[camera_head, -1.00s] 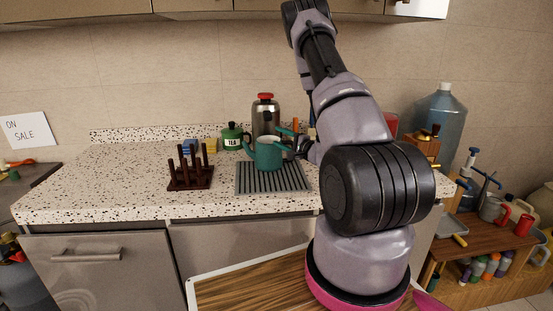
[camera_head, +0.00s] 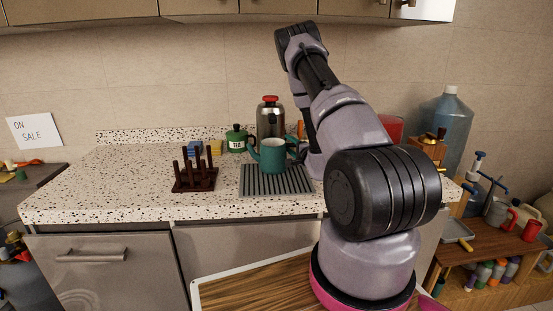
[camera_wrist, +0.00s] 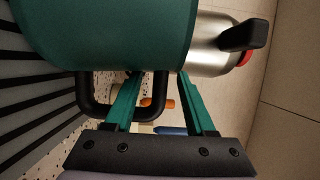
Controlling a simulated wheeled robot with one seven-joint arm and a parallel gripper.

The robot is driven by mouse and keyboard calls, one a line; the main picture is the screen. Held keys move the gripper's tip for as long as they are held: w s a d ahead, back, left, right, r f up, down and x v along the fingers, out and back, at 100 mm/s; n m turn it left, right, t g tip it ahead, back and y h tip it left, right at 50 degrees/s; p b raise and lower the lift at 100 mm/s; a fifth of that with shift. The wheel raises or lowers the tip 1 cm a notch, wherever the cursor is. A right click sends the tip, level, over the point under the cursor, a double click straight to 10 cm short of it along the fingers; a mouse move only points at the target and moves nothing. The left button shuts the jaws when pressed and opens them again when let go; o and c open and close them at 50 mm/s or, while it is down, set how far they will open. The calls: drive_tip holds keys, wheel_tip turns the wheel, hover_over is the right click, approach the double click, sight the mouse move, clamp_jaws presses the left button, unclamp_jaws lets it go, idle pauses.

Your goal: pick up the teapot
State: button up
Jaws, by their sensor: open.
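The teal teapot (camera_head: 272,157) stands upright on the dark ribbed drying mat (camera_head: 262,190) on the counter. In the wrist view its teal body (camera_wrist: 110,35) fills the upper left, with a dark loop handle (camera_wrist: 97,112) extending toward my gripper. My gripper (camera_wrist: 158,80) is open at the handle. Its left finger overlaps the handle loop, and the right finger is beyond the loop. One side of the handle shows between the fingers; I cannot tell whether either finger touches it. In the head view my arm hides most of my gripper.
A steel flask with a red top (camera_head: 270,118) stands close behind the teapot, also in the wrist view (camera_wrist: 215,45). A dark peg rack (camera_head: 195,172) stands left of the mat. The left counter is mostly clear.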

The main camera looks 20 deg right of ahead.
drive_tip(key=shift+w, duration=0.85)
clamp_jaws()
drive_tip(key=shift+r, duration=0.1)
idle(0.6)
